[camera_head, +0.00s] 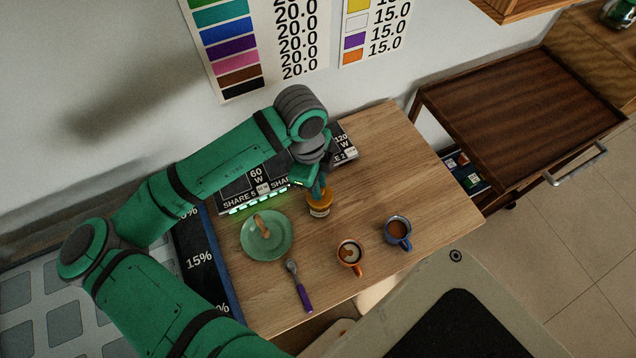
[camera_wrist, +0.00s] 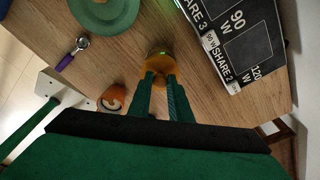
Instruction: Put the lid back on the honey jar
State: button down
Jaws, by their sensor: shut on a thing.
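The honey jar (camera_head: 319,211), small and amber with a pale label, stands upright on the wooden table beside the black display panel. My gripper (camera_head: 318,187) points down over the jar. In the wrist view, my gripper (camera_wrist: 163,80) has its fingers close together on the orange-yellow lid (camera_wrist: 158,64). The lid is lined up over the jar and hides most of it in that view. I cannot tell whether the lid rests fully on the rim or sits slightly above it.
A green plate (camera_head: 283,247) holding a tan item (camera_head: 262,226) lies left of the jar. A purple-handled spoon (camera_head: 299,287), an orange mug (camera_head: 357,269) and a blue mug (camera_head: 405,243) stand nearer the front. The table's right part is clear.

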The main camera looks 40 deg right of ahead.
jog(key=shift+f, duration=0.1)
dwell(0.6)
jog(key=c, duration=1.1)
grip_release()
jog(key=shift+r, duration=3.5)
grip_shut()
